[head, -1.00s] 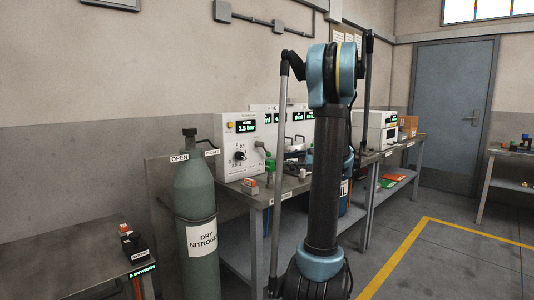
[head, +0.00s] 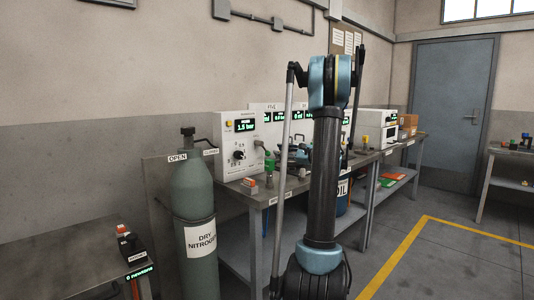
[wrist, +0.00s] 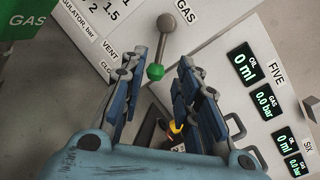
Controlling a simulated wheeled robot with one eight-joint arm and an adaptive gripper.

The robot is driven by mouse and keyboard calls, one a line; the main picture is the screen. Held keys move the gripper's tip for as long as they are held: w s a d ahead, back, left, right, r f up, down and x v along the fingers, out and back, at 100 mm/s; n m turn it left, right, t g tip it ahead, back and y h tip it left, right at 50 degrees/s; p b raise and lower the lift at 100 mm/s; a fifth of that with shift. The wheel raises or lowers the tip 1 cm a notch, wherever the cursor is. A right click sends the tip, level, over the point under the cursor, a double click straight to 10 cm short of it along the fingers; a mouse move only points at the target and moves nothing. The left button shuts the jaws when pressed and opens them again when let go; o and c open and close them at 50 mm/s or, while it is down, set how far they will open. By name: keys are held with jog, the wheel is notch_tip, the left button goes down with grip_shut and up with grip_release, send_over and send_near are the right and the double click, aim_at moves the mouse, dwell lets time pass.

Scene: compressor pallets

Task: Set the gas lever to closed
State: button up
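The gas lever shows in the wrist view as a grey arm with a green ball knob (wrist: 155,71) at its end. Its grey pivot is near the top, and the labels "VENT" and "CLOSED" are on the white panel to its left. My gripper (wrist: 152,62) is open, with its blue-and-grey fingers on either side of the knob. I see a gap between the knob and the right finger; contact on the left is unclear.
A dry nitrogen cylinder (head: 194,200) stands left of the bench (head: 258,197). Displays marked FIVE (wrist: 252,66) and SIX (wrist: 289,139) are at right in the wrist view. A green GAS block (wrist: 22,28) is at upper left.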

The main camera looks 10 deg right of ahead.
jog(key=x, duration=0.8)
jog(key=shift+w+a, duration=0.1)
jog(key=shift+a, duration=0.05)
grip_shut()
